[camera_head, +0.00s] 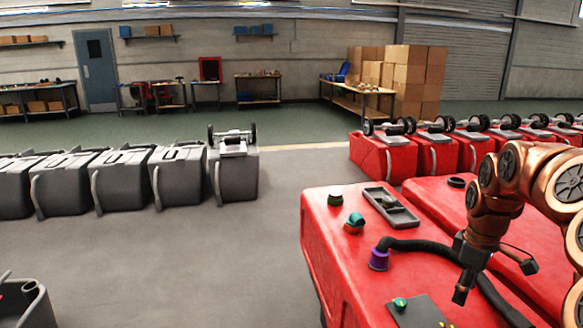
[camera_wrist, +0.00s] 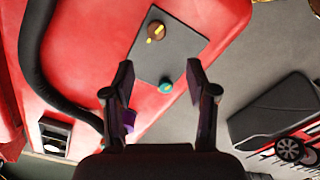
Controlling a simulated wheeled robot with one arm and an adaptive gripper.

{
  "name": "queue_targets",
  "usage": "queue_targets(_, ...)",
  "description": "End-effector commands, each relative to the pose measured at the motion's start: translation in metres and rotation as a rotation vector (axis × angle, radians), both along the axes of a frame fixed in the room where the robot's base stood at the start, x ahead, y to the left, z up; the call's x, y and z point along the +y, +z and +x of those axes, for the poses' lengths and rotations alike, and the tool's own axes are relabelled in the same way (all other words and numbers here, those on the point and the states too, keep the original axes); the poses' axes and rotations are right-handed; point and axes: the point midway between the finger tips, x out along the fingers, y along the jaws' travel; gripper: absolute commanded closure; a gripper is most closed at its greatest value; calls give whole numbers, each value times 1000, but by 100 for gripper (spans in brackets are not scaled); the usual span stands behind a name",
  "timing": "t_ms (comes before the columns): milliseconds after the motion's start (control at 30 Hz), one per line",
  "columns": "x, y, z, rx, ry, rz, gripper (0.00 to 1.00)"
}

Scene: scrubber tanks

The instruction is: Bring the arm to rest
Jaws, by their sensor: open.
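My arm (camera_head: 528,172), copper-coloured with dark joint covers, reaches in from the right in the head view and bends down over the nearest red tank (camera_head: 325,232). My gripper (camera_head: 462,290) points down above the tank top, near the black hose. In the wrist view my gripper (camera_wrist: 160,78) has its two dark fingers spread apart, with nothing between them. Beyond the fingertips is a dark panel (camera_wrist: 172,48) with a yellow-and-brown knob (camera_wrist: 155,31) and a teal knob (camera_wrist: 165,88). My gripper appears apart from the tank; its exact height is hard to tell.
A black hose (camera_head: 425,245) with a purple collar (camera_head: 379,260) arches close to my gripper. A recessed tray (camera_head: 392,208) and caps (camera_head: 354,222) are on the tank. Another red tank (camera_head: 425,190) stands alongside. Grey tanks (camera_head: 120,180) line the left; grey floor (camera_head: 220,250) between is clear.

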Motion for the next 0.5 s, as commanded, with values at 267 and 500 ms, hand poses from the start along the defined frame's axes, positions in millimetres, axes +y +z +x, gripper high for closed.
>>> queue_targets(267, 66, 37, -25, 4, -34, 10, 43)
queue_targets(500, 136, 64, -79, 33, -133, 7, 43)
